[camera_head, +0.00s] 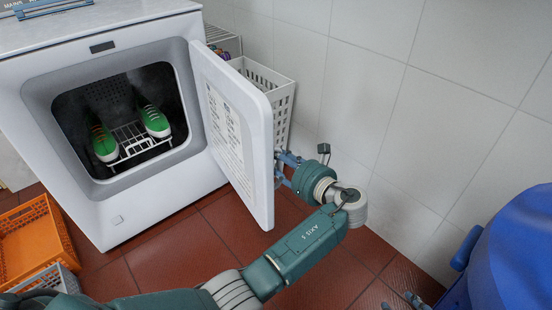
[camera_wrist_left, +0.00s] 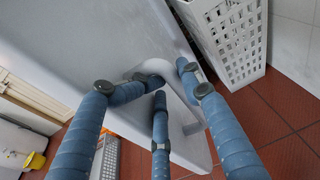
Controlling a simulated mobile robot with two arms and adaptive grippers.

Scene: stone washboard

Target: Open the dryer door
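The white dryer (camera_head: 130,215) stands at the left in the head view. Its door (camera_head: 235,130) is swung wide open on the right-hand side, with a printed label on its inner face. My left gripper (camera_head: 281,168) is at the outer side of the door, near its free edge, partly hidden behind it. In the left wrist view the door (camera_wrist_left: 85,40) shows its outer face with a recessed grip (camera_wrist_left: 155,70). The fingers of my left gripper (camera_wrist_left: 160,92) are spread apart around that grip; contact is unclear. Fingertips of my right gripper (camera_head: 405,300) show at the bottom edge.
Green shoes (camera_head: 154,118) stand on a wire rack inside the drum. A white basket (camera_head: 268,80) stands against the tiled wall behind the door. An orange crate (camera_head: 30,240) is at the lower left. A blue object (camera_head: 515,255) fills the lower right.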

